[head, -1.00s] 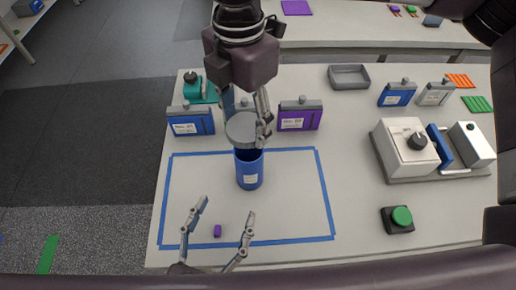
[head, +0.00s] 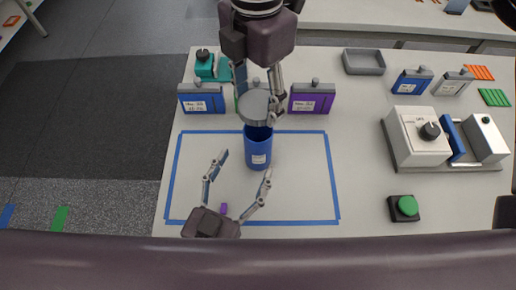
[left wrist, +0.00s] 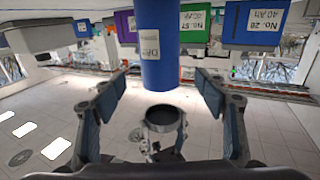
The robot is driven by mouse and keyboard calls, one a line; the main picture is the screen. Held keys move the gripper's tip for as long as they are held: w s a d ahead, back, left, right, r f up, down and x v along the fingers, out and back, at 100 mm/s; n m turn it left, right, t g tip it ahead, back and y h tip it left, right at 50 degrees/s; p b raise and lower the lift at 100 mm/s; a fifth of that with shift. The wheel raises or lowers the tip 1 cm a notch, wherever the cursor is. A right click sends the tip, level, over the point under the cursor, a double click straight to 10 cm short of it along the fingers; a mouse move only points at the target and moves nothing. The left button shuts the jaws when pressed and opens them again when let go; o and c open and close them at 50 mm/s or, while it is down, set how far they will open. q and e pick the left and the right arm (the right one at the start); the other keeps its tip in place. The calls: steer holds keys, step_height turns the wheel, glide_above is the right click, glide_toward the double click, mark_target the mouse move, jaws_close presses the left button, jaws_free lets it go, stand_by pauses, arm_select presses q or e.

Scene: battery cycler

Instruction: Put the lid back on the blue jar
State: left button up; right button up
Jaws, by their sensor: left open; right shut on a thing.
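The blue jar (head: 258,154) stands upright and open inside the blue tape outline. My right gripper (head: 263,98) is shut on the round grey lid (head: 256,106) and holds it above the jar's mouth. In the left wrist view, which is upside down, a gap shows between the jar (left wrist: 160,50) and the lid (left wrist: 163,118). My left gripper (head: 246,163) is open and low on the near side of the jar. In the left wrist view its fingers (left wrist: 162,80) stand on either side of the jar, not touching it.
A blue module (head: 202,104) and a purple module (head: 312,104) stand behind the jar. A small purple block (head: 224,208) lies near my left gripper. A white device (head: 413,143), a green button (head: 407,205) and a grey tray (head: 363,62) are at right.

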mark_target(253, 151)
arm_select(q)
steer(key=shift+x, duration=3.25)
steer(key=shift+c, duration=0.5)
steer(key=c, duration=1.7)
steer(key=shift+o, duration=0.2)
arm_select(e)
steer(key=shift+f, duration=2.5)
steer(key=shift+f, duration=0.9)
arm_select(q)
jaws_close()
arm_select(e)
steer(key=shift+f, duration=0.6)
